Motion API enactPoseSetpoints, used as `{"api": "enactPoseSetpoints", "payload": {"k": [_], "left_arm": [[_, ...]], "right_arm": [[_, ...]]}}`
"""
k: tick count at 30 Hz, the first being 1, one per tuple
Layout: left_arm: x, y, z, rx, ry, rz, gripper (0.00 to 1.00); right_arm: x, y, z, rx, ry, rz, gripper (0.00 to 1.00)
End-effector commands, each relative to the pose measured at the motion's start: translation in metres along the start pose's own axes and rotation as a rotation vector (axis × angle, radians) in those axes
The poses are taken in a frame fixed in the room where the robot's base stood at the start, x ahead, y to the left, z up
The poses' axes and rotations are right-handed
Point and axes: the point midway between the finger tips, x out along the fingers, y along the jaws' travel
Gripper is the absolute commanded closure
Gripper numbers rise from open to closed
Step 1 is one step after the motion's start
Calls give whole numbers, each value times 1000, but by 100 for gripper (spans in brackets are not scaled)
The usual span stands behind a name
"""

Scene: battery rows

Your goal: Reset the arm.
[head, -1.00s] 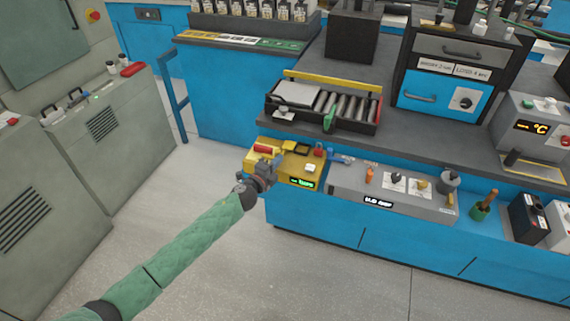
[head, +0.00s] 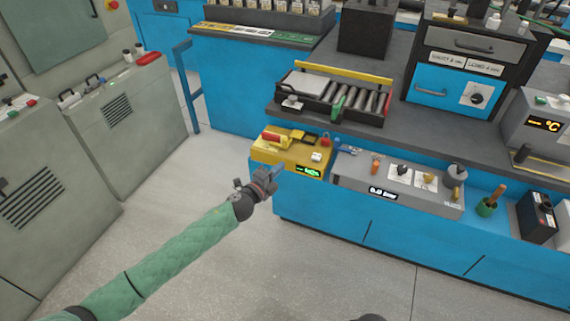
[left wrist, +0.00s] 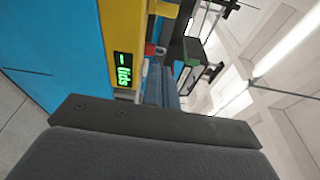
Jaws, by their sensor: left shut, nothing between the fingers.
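My left arm, in a green sleeve, reaches in from the lower left in the head view. Its gripper (head: 274,177) is shut and empty. It hangs in front of the blue bench, just below and left of the yellow device (head: 290,152) with a red handle and a green display. In the left wrist view the yellow device (left wrist: 118,25) and its green display show close by, turned on their side. A dark gripper part fills the bottom of that view. My right gripper is not in view.
A grey panel (head: 400,186) with knobs sits right of the yellow device. A roller tray (head: 330,108) stands on the bench behind. Grey cabinets (head: 125,130) stand at the left. The floor (head: 180,190) between them and the bench is clear.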

Motion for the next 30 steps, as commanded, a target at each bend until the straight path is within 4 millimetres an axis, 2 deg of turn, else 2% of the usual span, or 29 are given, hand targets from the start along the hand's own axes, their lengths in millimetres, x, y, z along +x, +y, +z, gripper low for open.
{"api": "enactPoseSetpoints", "payload": {"k": [6, 14, 16, 23, 26, 30], "left_arm": [[-17, 0, 1, 1, -1, 0, 100], [-19, 0, 1, -10, -2, 0, 100], [-19, 1, 6, -25, -30, 8, 100], [-27, 14, 47, -178, -276, 83, 100], [-37, 10, 66, -288, -413, 118, 100], [-52, -5, 88, -456, -594, 154, 100]], "right_arm": [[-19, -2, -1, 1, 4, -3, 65], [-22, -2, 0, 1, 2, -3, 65], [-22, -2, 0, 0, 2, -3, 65], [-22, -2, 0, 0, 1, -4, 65], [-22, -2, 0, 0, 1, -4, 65], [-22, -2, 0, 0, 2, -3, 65]]}}
